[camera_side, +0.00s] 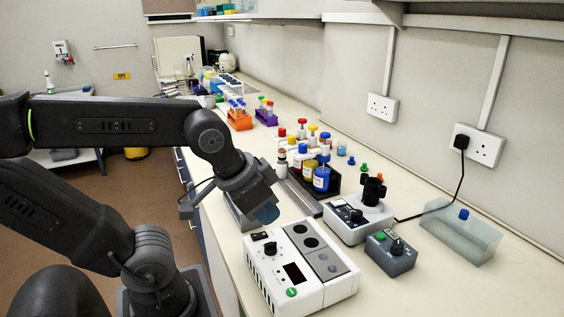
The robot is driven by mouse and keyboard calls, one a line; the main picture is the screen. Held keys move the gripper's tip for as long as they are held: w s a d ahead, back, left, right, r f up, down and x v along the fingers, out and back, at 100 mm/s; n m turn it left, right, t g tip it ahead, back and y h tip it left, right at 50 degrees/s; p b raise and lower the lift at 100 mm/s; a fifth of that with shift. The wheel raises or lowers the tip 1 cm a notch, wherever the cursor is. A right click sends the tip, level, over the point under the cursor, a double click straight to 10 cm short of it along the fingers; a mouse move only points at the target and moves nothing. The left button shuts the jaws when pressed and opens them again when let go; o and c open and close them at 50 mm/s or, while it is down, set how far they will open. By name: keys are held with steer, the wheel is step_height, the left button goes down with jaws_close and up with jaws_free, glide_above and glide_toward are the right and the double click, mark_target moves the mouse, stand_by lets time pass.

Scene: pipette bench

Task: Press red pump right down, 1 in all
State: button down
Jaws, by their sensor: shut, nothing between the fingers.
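A group of small bottles (321,179) with coloured pump tops stands in a dark rack (332,189) at the middle of the bench. A red pump top (302,121) shows at the back of the group, with yellow and blue tops near it. Another red top (282,132) shows to its left, and I cannot tell which belongs to which bottle. My gripper (267,213) is shut and empty, pointing down in front and to the left of the bottles, apart from them. My wrist partly hides the bench there.
A white control box (298,268) stands just in front of my gripper. To its right are a mixer with a black top (373,190), a grey box with a green button (391,252) and a clear tray (461,232). Tube racks (240,119) stand farther back.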

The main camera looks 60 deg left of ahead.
steer(key=shift+r, duration=0.1)
steer(key=w+a+r+n, duration=0.1)
steer(key=w+a+r, duration=0.1)
steer(key=w+r, duration=0.25)
steer(key=w+a+r+n, duration=0.2)
steer(key=w+a+r, duration=0.1)
steer(key=w, duration=0.3)
step_height(320, 180, up, 4)
steer(key=f+n+t+y, duration=0.1)
steer(key=n+t+y, duration=0.15)
steer(key=n, duration=0.55)
glide_above(302, 121)
steer(key=a, duration=0.2)
steer(key=shift+w+d+r+t+h, duration=0.15)
steer(key=shift+w+r+t+h, duration=0.1)
steer(key=shift+t, duration=0.2)
steer(key=shift+f, duration=4.4)
steer(key=shift+f, duration=0.2)
